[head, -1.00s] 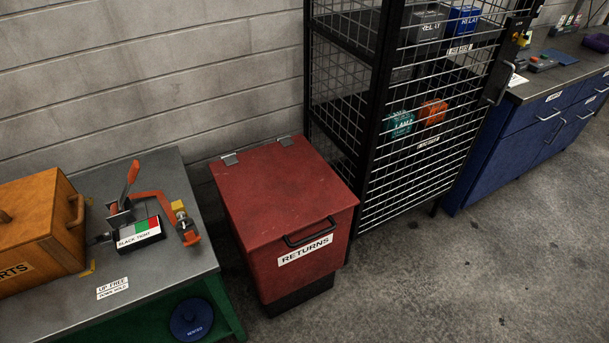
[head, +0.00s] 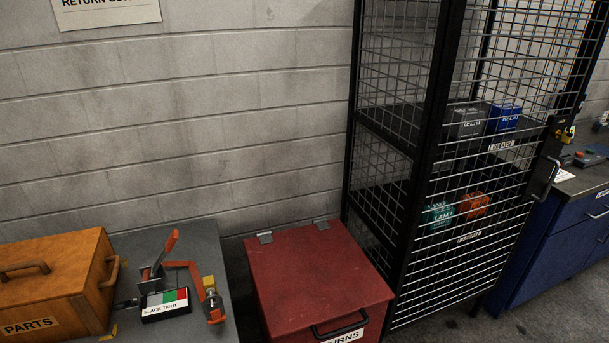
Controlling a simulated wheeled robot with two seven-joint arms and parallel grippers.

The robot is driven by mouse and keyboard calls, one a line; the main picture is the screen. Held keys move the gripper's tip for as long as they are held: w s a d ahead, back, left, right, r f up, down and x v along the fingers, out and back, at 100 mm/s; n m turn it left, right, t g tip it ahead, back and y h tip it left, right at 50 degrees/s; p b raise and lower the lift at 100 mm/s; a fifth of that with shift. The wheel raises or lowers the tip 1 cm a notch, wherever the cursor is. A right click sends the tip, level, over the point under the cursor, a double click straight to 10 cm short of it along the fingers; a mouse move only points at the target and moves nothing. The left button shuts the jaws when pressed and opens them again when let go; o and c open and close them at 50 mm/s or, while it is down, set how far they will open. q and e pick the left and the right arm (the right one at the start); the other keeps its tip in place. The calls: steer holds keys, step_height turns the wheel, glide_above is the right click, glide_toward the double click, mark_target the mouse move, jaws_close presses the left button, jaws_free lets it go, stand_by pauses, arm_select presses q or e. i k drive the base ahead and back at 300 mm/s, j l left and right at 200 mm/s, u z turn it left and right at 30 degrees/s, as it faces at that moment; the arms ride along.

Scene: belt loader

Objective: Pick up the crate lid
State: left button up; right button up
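A wooden orange-brown crate (head: 45,308) labelled PARTS stands on the grey bench at the lower left of the head view. Its top, which looks like the lid (head: 55,248), is in place and has a brown handle (head: 22,268). Another handle (head: 110,271) is on the crate's right side. The picture's left and bottom edges cut off part of the crate. Neither of my grippers is in view.
A clamp with a red lever (head: 170,246) and a BLACK TIGHT label block (head: 165,304) stand right of the crate. A red returns bin (head: 315,270) is beside the bench (head: 190,240). A black mesh cage (head: 430,150) and blue cabinet (head: 555,255) stand farther right.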

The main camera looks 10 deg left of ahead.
mark_target(55, 265)
steer(key=u, duration=2)
